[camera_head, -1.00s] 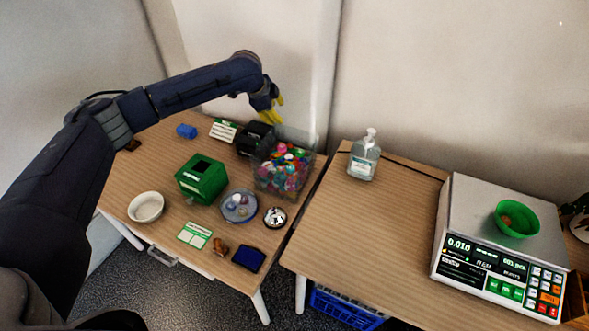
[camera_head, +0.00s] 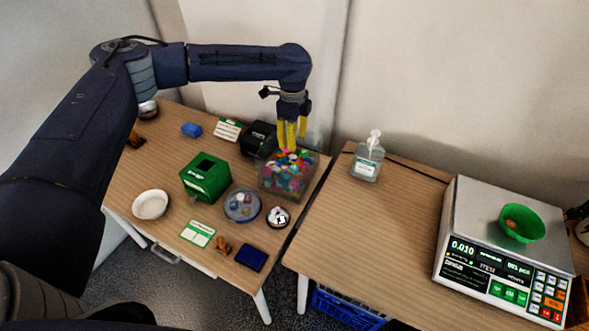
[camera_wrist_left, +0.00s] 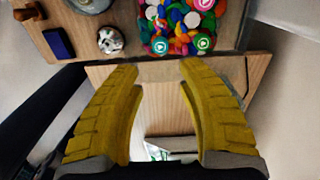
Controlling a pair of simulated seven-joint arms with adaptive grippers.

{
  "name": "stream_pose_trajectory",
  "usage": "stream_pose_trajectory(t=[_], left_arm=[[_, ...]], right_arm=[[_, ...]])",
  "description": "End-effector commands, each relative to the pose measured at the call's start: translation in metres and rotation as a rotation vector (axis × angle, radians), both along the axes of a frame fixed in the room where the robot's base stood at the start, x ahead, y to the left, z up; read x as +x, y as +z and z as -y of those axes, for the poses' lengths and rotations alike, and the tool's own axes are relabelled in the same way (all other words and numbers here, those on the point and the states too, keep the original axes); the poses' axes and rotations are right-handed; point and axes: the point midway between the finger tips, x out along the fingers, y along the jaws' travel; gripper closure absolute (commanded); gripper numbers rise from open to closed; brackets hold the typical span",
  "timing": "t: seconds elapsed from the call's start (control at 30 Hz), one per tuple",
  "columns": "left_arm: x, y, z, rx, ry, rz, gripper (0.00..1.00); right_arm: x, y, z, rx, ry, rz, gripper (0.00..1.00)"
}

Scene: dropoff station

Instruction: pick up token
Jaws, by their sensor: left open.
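Many coloured tokens (camera_head: 284,174) fill a clear bin (camera_head: 288,192) at the right end of the left table. They also show at the top of the left wrist view (camera_wrist_left: 182,22). My left gripper (camera_head: 291,146), with yellow fingers, points down just above the bin's back part. In the left wrist view my left gripper (camera_wrist_left: 160,72) is open with nothing between its fingers. The tokens lie beyond the fingertips there. My right gripper is in neither view.
A green box (camera_head: 205,178), a grey dish (camera_head: 243,206), a white bowl (camera_head: 150,204) and a dark blue pad (camera_head: 251,258) stand near the bin. A black device (camera_head: 258,138) is behind it. A pump bottle (camera_head: 368,160) and a scale with a green bowl (camera_head: 522,224) are on the right table.

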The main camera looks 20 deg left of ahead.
Motion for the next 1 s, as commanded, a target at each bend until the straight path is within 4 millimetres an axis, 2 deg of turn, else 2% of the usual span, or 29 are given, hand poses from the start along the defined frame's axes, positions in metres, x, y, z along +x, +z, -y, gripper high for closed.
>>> stream_pose_trajectory(t=[0.1, 0.3, 0.5, 0.77, 1.0], left_arm=[[0.0, -0.024, 0.0, 0.0, 0.002, -0.002, 0.61], [0.0, -0.053, 0.001, -0.001, 0.0, -0.001, 0.61], [0.0, -0.069, 0.0, -0.001, 0.001, 0.0, 0.61], [0.0, -0.077, 0.001, 0.0, 0.0, 0.001, 0.61], [-0.001, -0.101, 0.004, 0.0, 0.001, 0.0, 0.61]], right_arm=[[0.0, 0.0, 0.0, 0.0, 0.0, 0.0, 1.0], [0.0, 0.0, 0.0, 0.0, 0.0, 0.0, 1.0], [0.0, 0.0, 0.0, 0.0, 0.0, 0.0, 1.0], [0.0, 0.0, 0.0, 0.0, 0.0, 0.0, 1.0], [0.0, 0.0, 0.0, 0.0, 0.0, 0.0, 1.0]])
